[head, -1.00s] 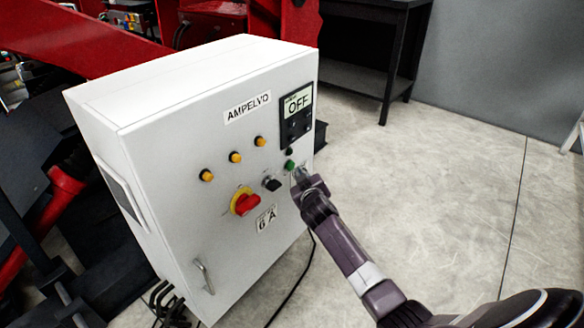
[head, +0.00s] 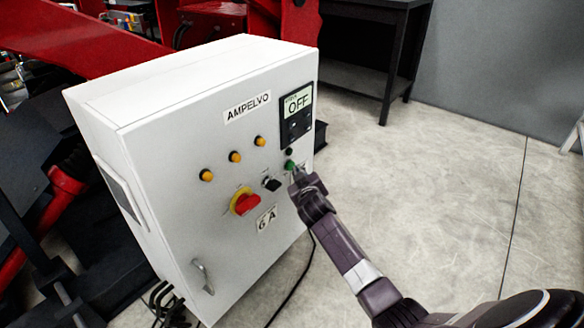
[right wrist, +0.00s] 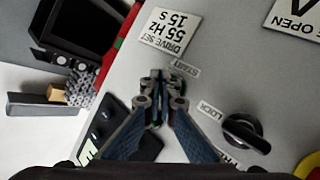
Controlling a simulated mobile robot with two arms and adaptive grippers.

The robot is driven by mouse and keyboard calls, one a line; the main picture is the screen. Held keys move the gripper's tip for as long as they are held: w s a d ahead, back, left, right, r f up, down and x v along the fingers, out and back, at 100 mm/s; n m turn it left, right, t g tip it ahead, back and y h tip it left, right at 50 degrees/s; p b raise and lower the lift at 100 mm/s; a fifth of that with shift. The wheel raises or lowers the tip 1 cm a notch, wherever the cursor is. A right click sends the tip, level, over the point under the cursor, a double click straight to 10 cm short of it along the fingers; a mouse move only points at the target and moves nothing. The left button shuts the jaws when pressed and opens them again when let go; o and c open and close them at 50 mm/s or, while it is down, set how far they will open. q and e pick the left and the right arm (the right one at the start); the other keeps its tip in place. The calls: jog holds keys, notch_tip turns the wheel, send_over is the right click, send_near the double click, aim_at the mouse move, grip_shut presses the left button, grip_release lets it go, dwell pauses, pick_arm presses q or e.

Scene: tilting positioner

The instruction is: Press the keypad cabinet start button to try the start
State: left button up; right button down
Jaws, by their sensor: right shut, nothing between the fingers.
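The white keypad cabinet (head: 165,150) stands on the left of the head view, with the label "AMPELVO" and a display (head: 298,103) reading "OFF". The green start button (head: 290,165) is on its front, below the display. My right gripper (head: 297,176) is shut and empty, its tips at or just in front of the green button. In the right wrist view the closed fingers (right wrist: 160,85) point at the panel beside the "START" label (right wrist: 185,69) and cover most of the button. I cannot tell whether they touch it. My left gripper is not in view.
A red and yellow rotary switch (head: 245,203), a black selector (head: 271,184) and three amber lamps (head: 235,157) are on the same panel. A door handle (head: 203,276) sticks out low. A dark bench (head: 372,50) stands behind.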

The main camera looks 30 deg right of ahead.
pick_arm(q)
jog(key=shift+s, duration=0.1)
pick_arm(e)
jog(key=shift+w, duration=0.1)
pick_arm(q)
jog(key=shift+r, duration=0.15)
pick_arm(e)
jog(key=shift+a, duration=0.1)
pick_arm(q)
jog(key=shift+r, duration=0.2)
pick_arm(e)
jog(key=shift+w, duration=0.15)
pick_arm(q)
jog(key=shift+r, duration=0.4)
pick_arm(e)
jog(key=shift+w+a, duration=0.1)
jog(key=shift+w, duration=0.05)
dwell(0.3)
pick_arm(q)
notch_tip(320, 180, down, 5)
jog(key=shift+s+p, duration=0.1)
jog(key=shift+p, duration=0.35)
pick_arm(e)
jog(key=shift+s+d, duration=0.35)
jog(key=shift+s, duration=0.45)
